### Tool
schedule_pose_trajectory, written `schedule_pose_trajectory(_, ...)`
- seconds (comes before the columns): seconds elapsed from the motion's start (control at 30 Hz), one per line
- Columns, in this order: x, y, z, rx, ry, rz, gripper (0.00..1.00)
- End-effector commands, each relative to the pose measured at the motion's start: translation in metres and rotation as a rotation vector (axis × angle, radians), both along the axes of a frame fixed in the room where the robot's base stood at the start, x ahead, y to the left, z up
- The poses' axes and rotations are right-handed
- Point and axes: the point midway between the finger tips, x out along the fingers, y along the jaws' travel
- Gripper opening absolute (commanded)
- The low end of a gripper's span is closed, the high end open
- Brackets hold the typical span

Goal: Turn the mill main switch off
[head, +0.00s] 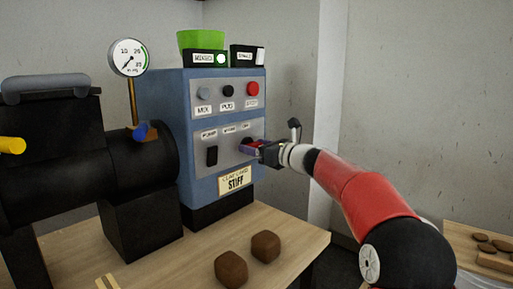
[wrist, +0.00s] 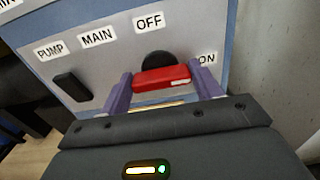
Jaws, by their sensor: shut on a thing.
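The mill main switch (wrist: 162,78) is a red bar handle on a round black base (wrist: 157,57), on the grey panel of the blue control box (head: 173,95). The OFF label (wrist: 149,22) is above it and the ON label (wrist: 206,58) to its right. A small pale mark is at the handle's right end, towards ON. My gripper (wrist: 164,88) is shut on the handle, with one purple finger at each end. In the head view my gripper (head: 257,147) reaches the panel from the right and hides most of the switch.
A black pump switch (head: 212,156) is left of the main switch. Buttons (head: 228,91) sit above. A black mill barrel (head: 75,180) with a pressure gauge (head: 127,57) stands left. Two brown lumps (head: 265,247) lie on the wooden table (head: 185,262).

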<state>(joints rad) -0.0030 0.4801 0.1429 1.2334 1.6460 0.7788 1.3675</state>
Motion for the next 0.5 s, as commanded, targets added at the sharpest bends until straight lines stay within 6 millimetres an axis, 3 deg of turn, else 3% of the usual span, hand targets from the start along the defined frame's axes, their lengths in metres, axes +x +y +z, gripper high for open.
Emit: schedule_pose_trajectory(0.5,-0.0009,0.0002,-0.004,-0.175,-0.225,0.0,0.41)
